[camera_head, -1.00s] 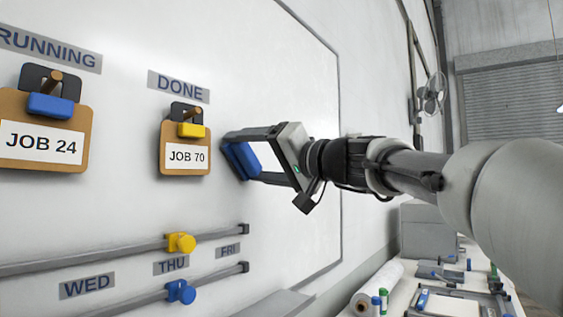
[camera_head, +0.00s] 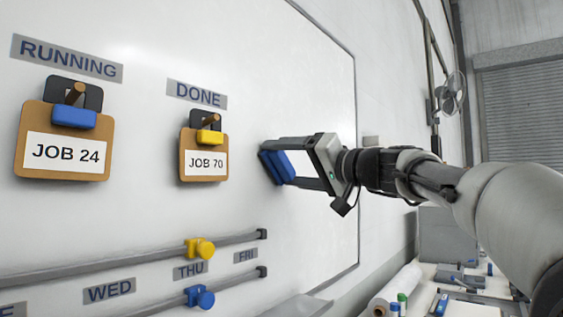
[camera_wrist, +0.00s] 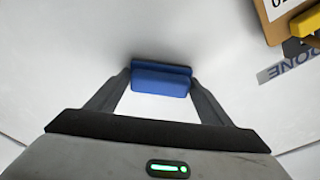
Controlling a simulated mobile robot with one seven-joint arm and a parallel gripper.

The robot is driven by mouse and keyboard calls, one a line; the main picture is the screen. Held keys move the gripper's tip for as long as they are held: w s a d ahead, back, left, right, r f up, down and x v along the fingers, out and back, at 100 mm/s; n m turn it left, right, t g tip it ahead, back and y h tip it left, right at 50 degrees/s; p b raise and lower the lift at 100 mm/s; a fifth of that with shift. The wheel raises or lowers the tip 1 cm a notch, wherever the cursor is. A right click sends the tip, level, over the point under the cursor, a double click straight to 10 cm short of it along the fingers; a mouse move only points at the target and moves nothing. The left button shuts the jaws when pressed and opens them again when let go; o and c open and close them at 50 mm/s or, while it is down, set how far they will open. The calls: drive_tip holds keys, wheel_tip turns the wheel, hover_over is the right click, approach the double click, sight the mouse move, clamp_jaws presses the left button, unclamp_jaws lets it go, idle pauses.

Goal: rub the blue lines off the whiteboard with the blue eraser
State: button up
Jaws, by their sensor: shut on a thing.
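My gripper (camera_head: 277,164) is shut on the blue eraser (camera_head: 281,168), to the right of the JOB 70 clipboard. The eraser also shows between the two fingers in the wrist view (camera_wrist: 161,80). It is at the surface of the whiteboard (camera_head: 300,75); I cannot tell for certain whether it touches. No blue lines show on the visible part of the board; the area behind the eraser and gripper is hidden.
The JOB 70 clipboard (camera_head: 203,171) hangs close left of my gripper, and the JOB 24 clipboard (camera_head: 64,172) further left. Two rails with a yellow slider (camera_head: 200,248) and a blue slider (camera_head: 199,297) run below. A bench with a white roll (camera_head: 396,290) stands at lower right.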

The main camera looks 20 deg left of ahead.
drive_tip(key=w+d+p, duration=0.2)
drive_tip(key=w+p, duration=0.1)
drive_tip(key=w, duration=0.4)
drive_tip(key=shift+d, duration=0.4)
idle(0.3)
drive_tip(key=b+v, duration=0.3)
drive_tip(key=v, duration=0.3)
drive_tip(key=shift+w+r, duration=0.2)
drive_tip(key=shift+r, duration=0.1)
drive_tip(key=shift+d, duration=0.2)
drive_tip(key=shift+b+v, duration=0.7)
drive_tip(key=shift+v, duration=0.7)
